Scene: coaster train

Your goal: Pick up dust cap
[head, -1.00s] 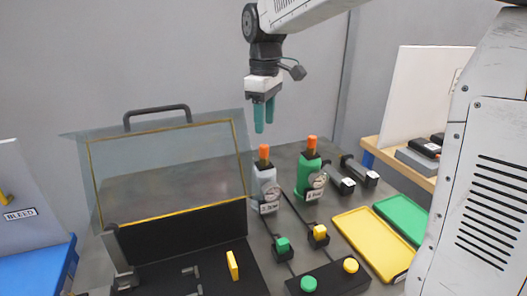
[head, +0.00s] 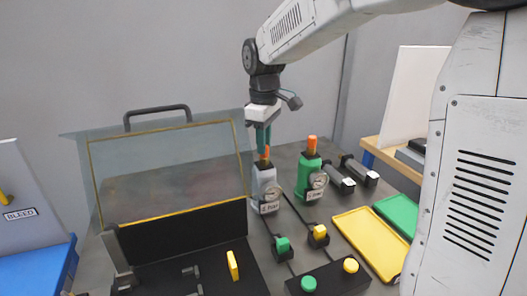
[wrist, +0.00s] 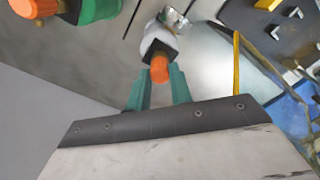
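An orange cap (head: 265,152) tops the grey bottle-shaped unit (head: 265,178), which has a round gauge and a label. A second orange cap (head: 312,141) tops the green unit (head: 310,172) to its right. My gripper (head: 263,143) points down right over the grey unit's cap. In the wrist view, the teal fingers of my gripper (wrist: 159,82) are apart, with the orange cap (wrist: 159,70) in line with the gap between them. I cannot tell whether a finger touches it. The second cap (wrist: 35,8) shows at the upper left.
A case with a raised clear lid (head: 170,170) stands close on the left. Yellow (head: 372,238) and green (head: 397,216) trays lie at right. A button box (head: 328,278) and knobs sit in front. Two dark cylinders (head: 360,171) lie behind the trays.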

